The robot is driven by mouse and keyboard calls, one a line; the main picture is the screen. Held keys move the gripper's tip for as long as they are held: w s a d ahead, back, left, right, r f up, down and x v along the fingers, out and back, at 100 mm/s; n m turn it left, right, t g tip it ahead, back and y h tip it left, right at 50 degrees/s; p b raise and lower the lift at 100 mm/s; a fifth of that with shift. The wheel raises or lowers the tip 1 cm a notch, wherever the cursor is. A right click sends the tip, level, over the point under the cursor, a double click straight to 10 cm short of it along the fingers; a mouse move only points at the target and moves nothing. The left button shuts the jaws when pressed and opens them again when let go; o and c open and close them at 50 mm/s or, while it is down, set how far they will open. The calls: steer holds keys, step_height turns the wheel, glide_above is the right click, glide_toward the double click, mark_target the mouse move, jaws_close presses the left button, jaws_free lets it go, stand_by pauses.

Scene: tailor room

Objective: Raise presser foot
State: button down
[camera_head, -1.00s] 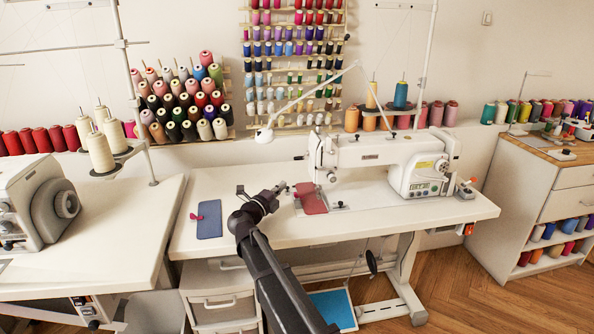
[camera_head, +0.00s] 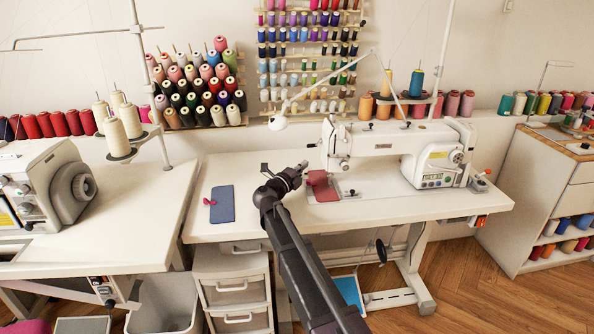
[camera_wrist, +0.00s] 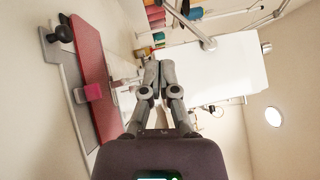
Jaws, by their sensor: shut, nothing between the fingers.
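The white sewing machine (camera_head: 372,140) stands on the middle table, its needle end to the left. A red fabric piece (camera_head: 322,190) lies on the table at that end; in the wrist view it shows as a long red strip (camera_wrist: 92,75) at left. My gripper (camera_head: 303,167) is just left of the machine's needle end, with a small gap in the head view. In the wrist view my gripper (camera_wrist: 158,68) has its fingers together, empty, before the machine's white body (camera_wrist: 230,65). The presser foot and its lever are too small to make out.
A blue fabric piece (camera_head: 222,204) lies on the table left of my arm. A thin lamp arm with a white head (camera_head: 278,122) hangs above my gripper. Thread cones (camera_head: 410,108) stand behind the machine. Another machine (camera_head: 45,185) is at far left.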

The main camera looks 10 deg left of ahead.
steer(key=x, duration=0.4)
steer(key=shift+w+p, duration=0.15)
steer(key=shift+p, duration=0.15)
steer(key=w, duration=0.3)
steer(key=shift+a+r, duration=0.2)
steer(key=shift+r, duration=0.15)
steer(key=shift+w+a+p, duration=0.1)
steer(key=shift+w+p, duration=0.25)
steer(key=shift+w, duration=0.2)
steer(key=shift+a+r, duration=0.1)
steer(key=shift+a, duration=0.15)
